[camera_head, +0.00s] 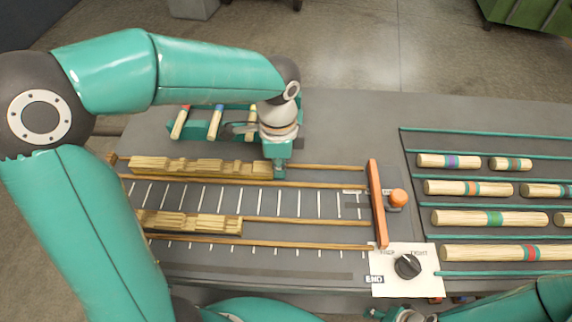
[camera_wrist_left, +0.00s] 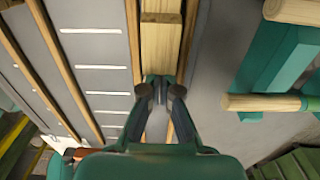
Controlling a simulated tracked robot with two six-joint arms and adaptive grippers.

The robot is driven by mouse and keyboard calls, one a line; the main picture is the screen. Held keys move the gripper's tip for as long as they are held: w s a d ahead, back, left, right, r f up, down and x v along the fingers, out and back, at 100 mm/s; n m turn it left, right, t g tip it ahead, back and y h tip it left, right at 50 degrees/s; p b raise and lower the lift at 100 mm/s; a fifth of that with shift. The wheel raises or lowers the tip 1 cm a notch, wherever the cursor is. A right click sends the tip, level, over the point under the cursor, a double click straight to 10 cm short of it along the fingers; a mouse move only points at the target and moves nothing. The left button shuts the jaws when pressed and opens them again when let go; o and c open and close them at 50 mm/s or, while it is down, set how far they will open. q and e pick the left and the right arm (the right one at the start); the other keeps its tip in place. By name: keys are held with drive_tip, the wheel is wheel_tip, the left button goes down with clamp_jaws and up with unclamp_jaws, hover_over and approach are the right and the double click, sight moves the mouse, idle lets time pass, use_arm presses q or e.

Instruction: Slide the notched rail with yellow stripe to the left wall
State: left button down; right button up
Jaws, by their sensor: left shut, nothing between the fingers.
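Two notched wooden rails lie in the lanes of the grey board. The far rail (camera_head: 200,167) lies in the far lane, its left end near the left wall (camera_head: 112,158); the near rail (camera_head: 190,222) lies in a nearer lane. I cannot make out a yellow stripe on either. My left gripper (camera_head: 279,172) is shut and empty, pointing down at the right end of the far rail. In the left wrist view the closed fingertips (camera_wrist_left: 160,92) are at the end of this rail (camera_wrist_left: 161,42); whether they touch is unclear. Part of my right arm shows at the bottom edge, its fingers unclear.
An orange bar (camera_head: 377,205) with an orange knob (camera_head: 398,198) crosses the lanes' right ends. A black dial (camera_head: 407,266) sits on a white plate near the front. Striped dowels (camera_head: 490,218) lie at right. A teal rack (camera_head: 172,126) with colour-tipped pegs stands behind the far lane.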

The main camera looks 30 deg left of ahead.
sight(260, 166)
use_arm(q)
drive_tip(key=a, duration=0.1)
drive_tip(key=s+a, duration=0.1)
drive_tip(key=a, duration=0.1)
drive_tip(key=s+a, duration=0.1)
drive_tip(key=shift+a, duration=0.2)
drive_tip(key=shift+d, duration=0.1)
drive_tip(key=shift+w+d, duration=0.1)
drive_tip(key=shift+d, duration=0.15)
drive_tip(key=w+d, duration=0.2)
drive_tip(key=d, duration=0.1)
drive_tip(key=shift+r+p, duration=0.3)
drive_tip(key=shift+r, duration=0.1)
wheel_tip(260, 166, up, 9)
drive_tip(key=p, duration=0.1)
drive_tip(key=shift+s, duration=0.2)
